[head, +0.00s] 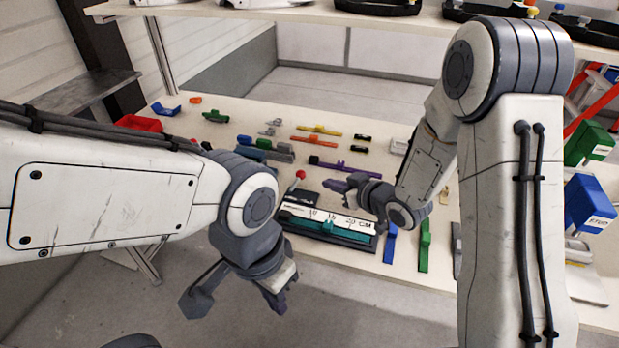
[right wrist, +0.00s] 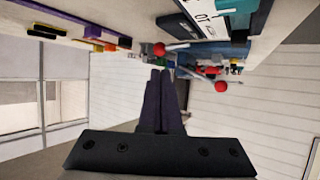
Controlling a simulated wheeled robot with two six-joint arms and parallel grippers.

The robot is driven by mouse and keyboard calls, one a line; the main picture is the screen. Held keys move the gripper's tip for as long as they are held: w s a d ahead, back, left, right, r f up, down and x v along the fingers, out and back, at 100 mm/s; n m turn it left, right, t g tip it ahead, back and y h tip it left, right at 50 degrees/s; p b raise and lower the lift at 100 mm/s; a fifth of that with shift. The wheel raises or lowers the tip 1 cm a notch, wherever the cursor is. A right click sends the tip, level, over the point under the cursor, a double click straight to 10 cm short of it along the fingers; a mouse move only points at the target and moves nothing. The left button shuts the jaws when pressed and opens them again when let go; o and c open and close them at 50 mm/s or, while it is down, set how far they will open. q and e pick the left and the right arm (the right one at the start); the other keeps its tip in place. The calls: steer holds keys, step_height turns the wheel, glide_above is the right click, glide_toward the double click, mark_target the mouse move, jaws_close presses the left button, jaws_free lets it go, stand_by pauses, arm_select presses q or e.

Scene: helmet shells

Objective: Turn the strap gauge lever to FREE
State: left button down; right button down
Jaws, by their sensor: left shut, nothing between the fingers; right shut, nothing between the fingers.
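The strap gauge (head: 335,229) is a dark block with a white scale marked in CM and a teal strap along its front, on the table. It also shows in the right wrist view (right wrist: 208,18), at the top. A lever with a red knob (head: 300,175) stands at its back left; I cannot read a FREE mark. In the right wrist view a red knob (right wrist: 160,49) on a metal rod is just beyond the fingertips. My right gripper (head: 332,184) is shut and empty, right of the knob, apparently apart from it. My left gripper (head: 277,300) is shut and empty, in front of the table.
A second red knob (right wrist: 221,86) shows in the right wrist view. A purple strap (head: 345,167), a blue strap (head: 390,243) and a green strap (head: 424,245) lie around the gauge. A red tray (head: 138,123) is at the left. Blue (head: 590,205) and green bins (head: 588,143) stand right.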

mark_target(302, 174)
steer(key=p+x, duration=0.1)
steer(key=x, duration=0.9)
steer(key=shift+w+f, duration=0.15)
steer(key=shift+b+x, duration=0.65)
steer(key=shift+x, duration=0.15)
steer(key=shift+w+r, duration=0.1)
steer(key=shift+r, duration=0.1)
steer(key=shift+a, duration=0.1)
steer(key=shift+r, duration=0.1)
